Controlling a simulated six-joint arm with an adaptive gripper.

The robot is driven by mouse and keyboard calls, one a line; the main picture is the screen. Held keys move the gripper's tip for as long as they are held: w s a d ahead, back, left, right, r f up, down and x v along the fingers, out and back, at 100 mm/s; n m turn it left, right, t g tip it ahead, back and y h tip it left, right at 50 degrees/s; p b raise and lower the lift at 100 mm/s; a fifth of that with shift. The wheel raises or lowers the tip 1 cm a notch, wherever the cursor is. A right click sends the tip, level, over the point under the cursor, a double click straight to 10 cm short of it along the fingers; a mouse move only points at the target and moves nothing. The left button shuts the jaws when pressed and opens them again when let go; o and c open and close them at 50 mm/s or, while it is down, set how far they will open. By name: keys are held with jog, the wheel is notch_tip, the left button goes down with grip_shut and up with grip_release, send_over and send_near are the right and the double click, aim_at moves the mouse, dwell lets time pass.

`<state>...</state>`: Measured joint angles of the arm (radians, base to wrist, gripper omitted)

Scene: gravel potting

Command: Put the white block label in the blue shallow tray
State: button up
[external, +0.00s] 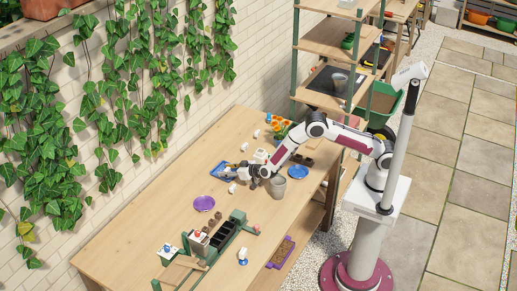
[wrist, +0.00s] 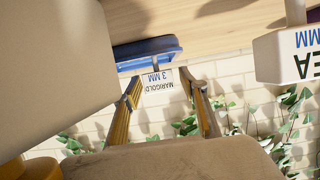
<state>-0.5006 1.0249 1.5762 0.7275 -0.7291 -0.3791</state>
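A blue shallow tray (external: 217,177) lies on the bench near the wall; its edge also shows in the wrist view (wrist: 150,48). A white label (wrist: 156,86) reading "MARIGOLD 3 MM" appears inverted between my fingers, at the tray's edge; I cannot tell whether it touches the tray. A larger white block label (wrist: 290,55), partly cut off, reads "EA" and "MM". A small white block (external: 232,188) stands below the tray in the external view. My gripper (wrist: 160,88) is at the tray, fingers apart, with no clear contact on the label.
A purple saucer (external: 203,203) lies toward the front left. More white blocks (external: 243,147) stand along the wall side. A green rack (external: 225,232) with dark cells occupies the near bench.

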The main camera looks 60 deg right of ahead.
aim_at(228, 169)
jog(key=shift+r, duration=0.2)
jog(key=shift+v, duration=1.2)
jog(key=v, duration=0.2)
jog(key=shift+s+r, duration=0.15)
jog(key=shift+s, duration=0.15)
notch_tip(228, 169, up, 7)
